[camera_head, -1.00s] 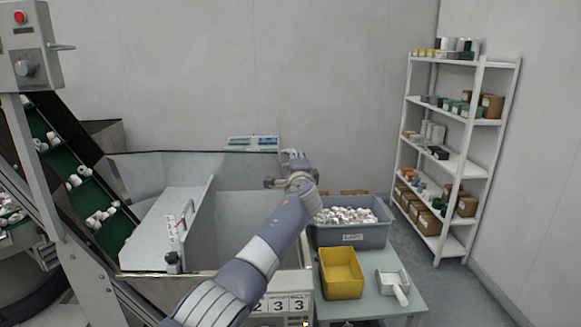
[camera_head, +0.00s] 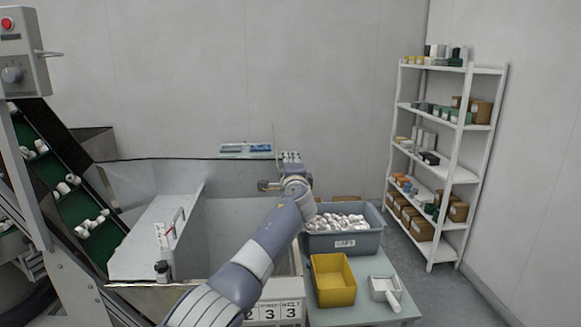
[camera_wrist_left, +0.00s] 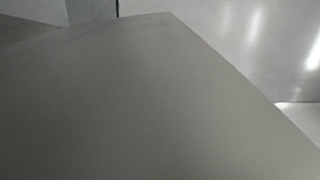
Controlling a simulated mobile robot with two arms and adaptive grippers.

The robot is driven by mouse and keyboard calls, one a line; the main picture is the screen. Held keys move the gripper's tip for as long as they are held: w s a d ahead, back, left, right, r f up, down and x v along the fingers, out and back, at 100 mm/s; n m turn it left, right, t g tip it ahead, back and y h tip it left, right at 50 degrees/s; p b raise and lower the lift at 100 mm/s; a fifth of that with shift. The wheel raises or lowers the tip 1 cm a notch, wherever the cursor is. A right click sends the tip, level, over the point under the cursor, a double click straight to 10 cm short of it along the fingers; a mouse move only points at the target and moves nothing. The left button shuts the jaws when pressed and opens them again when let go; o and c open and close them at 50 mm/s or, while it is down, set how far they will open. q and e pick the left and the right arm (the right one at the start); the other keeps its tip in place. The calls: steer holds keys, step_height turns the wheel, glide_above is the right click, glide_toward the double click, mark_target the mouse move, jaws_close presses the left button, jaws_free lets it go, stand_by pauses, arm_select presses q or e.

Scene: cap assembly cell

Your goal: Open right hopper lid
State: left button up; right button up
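The hopper is the grey metal bin (camera_head: 240,205) left of centre in the head view. A pale flat lid panel (camera_head: 150,232) with a small handle (camera_head: 172,230) covers its left part. The right part shows grey inner walls, and I see no lid lying across it. My left gripper (camera_head: 266,185) is above the hopper's right side, pointing left, apart from the handle. Its fingers are too small to tell open from shut. The left wrist view shows a plain grey panel (camera_wrist_left: 130,95) close up, with no fingers. My right gripper is out of view.
A grey bin of white caps (camera_head: 345,241), a yellow tray (camera_head: 333,280) and a white scoop (camera_head: 385,290) are on a side table (camera_head: 375,265) right of the hopper. A green conveyor (camera_head: 75,208) rises at left. A shelf rack (camera_head: 450,125) stands at far right.

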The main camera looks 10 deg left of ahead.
arm_select(q)
steer(key=shift+f+v, duration=0.15)
steer(key=shift+v, duration=0.55)
steer(key=shift+f+v, duration=0.2)
steer(key=shift+v, duration=0.45)
steer(key=v, duration=0.9)
steer(key=shift+s+r, duration=0.2)
steer(key=shift+r, duration=0.1)
steer(key=shift+d, duration=0.1)
